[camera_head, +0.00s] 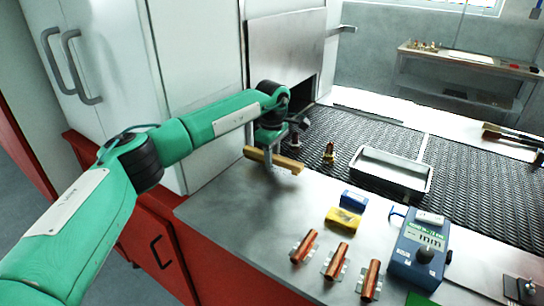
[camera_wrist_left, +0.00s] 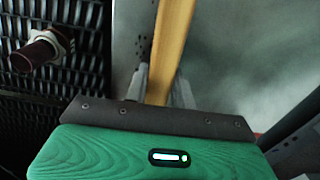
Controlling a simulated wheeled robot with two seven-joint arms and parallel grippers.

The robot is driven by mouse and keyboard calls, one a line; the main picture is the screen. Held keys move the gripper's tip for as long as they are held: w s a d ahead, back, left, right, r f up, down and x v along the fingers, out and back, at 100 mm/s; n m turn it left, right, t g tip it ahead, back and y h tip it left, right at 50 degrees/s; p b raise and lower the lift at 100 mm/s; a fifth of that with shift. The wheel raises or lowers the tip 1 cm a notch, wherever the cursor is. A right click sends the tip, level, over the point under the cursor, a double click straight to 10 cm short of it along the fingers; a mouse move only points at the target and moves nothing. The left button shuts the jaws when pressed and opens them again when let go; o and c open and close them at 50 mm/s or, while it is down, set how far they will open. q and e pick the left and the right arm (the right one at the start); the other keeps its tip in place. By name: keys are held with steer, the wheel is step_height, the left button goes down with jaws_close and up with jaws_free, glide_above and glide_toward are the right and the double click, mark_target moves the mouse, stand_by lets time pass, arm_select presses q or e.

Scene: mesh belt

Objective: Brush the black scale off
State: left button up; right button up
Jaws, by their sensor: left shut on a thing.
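My left gripper (camera_head: 269,153) is shut on a wooden bar (camera_head: 288,164), which looks like a brush handle, above the left end of the steel bench. In the left wrist view the bar (camera_wrist_left: 172,40) runs between the fingers; bristles cannot be made out clearly. Three copper-coloured pieces (camera_head: 304,247), (camera_head: 337,261), (camera_head: 371,280) lie in a row on small plates at the bench front, apart from the gripper. A small brass piece (camera_head: 329,153) stands on the dark mesh belt (camera_head: 460,190). Black scale is too small to tell on any piece. My right gripper is out of view.
A steel tray (camera_head: 393,172) sits on the belt. A blue block (camera_head: 354,198), a yellow block (camera_head: 344,219) and a blue meter (camera_head: 418,250) stand on the bench. A dark red fitting (camera_wrist_left: 36,50) is on the mesh. The bench (camera_head: 235,215) is clear at front left.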

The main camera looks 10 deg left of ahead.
arm_select(q)
steer(key=shift+f+b, duration=0.45)
steer(key=shift+f, duration=0.5)
